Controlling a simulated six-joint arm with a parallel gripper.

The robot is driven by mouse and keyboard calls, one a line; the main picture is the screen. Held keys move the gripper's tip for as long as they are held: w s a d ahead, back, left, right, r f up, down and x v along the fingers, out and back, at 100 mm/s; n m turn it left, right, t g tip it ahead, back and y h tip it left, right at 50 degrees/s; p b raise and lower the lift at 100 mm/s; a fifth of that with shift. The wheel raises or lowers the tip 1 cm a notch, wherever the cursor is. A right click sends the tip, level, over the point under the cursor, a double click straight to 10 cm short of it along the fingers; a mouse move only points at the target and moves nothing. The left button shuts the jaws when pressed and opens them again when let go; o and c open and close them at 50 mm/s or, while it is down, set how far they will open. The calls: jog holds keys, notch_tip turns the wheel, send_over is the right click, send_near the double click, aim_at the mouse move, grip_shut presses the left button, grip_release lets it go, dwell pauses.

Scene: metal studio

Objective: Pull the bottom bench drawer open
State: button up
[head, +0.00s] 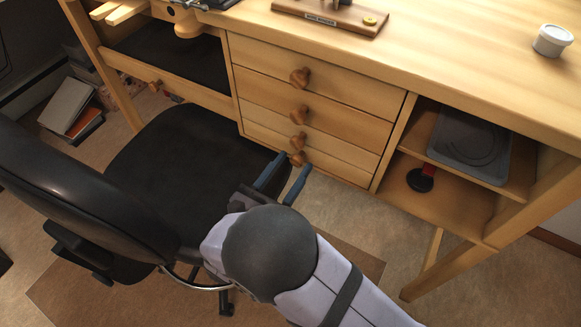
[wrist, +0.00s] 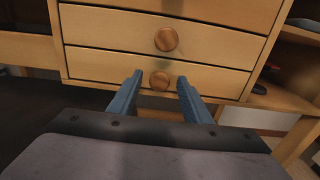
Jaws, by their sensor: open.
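The wooden bench has a stack of several drawers with round wooden knobs. The bottom drawer (wrist: 95,69) looks shut, its front in line with the one above. Its knob (wrist: 159,81) shows between my fingers in the wrist view; in the head view this knob (head: 297,158) is the lowest of the column. My gripper (head: 296,164) has blue fingers and is open, pointing at the bottom drawer. In the wrist view my gripper (wrist: 160,77) has one fingertip on each side of the knob, with gaps visible. Whether the tips reach past the knob is hard to tell.
A black chair (head: 180,165) stands close to the left of my gripper. The knob of the drawer above (wrist: 166,39) sits just over the bottom one. Open shelves (head: 440,205) hold a grey tray-like item to the right.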

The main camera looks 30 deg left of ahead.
grip_shut()
jog(key=s+p, duration=0.3)
jog(key=s, duration=1.4)
jog(key=shift+w, duration=0.1)
grip_release()
